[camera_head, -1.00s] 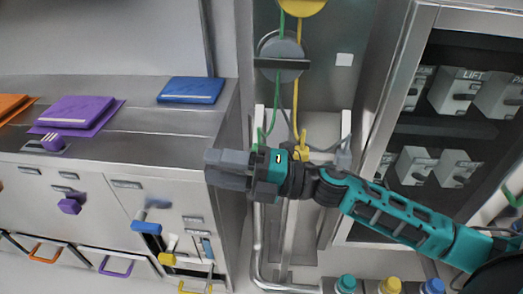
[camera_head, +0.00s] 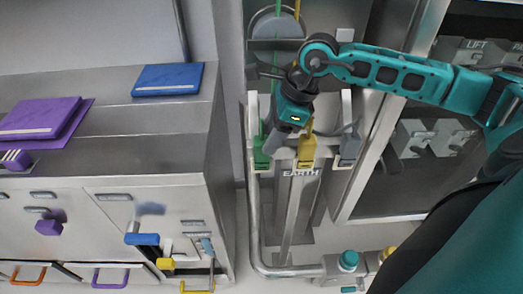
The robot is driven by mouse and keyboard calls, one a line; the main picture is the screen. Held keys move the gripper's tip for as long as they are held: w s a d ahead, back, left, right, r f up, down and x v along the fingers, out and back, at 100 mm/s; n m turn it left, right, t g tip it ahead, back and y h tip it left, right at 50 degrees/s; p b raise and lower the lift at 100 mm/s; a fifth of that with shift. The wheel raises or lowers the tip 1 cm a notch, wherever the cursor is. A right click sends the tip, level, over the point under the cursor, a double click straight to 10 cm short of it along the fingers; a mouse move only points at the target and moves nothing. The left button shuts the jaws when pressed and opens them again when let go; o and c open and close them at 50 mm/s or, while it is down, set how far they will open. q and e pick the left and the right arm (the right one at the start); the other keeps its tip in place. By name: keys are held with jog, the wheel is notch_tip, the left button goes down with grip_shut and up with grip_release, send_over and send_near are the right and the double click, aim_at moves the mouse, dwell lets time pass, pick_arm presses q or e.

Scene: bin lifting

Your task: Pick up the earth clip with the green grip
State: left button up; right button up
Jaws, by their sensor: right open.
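The earth clip with the green grip (camera_head: 260,155) hangs at the left end of a rack marked EARTH. A clip with a yellow grip (camera_head: 305,152) hangs in the middle, and a grey one (camera_head: 349,150) at the right. My right gripper (camera_head: 274,142) points down and slightly left, just right of the green grip and in front of the rack. It is open and I see nothing held in it. It hides part of the rack and the cables above. Whether it touches the green grip cannot be told. My left gripper is out of view.
A metal cabinet (camera_head: 150,195) with a blue book (camera_head: 167,79) and purple books stands at the left. An open switch cabinet with a metal frame (camera_head: 370,150) stands at the right. A pipe (camera_head: 253,215) runs below the rack. Coloured knobs (camera_head: 348,261) sit at the bottom.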

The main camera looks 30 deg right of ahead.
aim_at(259, 152)
jog(key=shift+x, duration=3.1)
jog(key=shift+w+a, duration=0.15)
jog(key=shift+c, duration=0.3)
jog(key=shift+r, duration=0.1)
grip_shut()
notch_tip(259, 152, up, 20)
jog(key=p, duration=0.1)
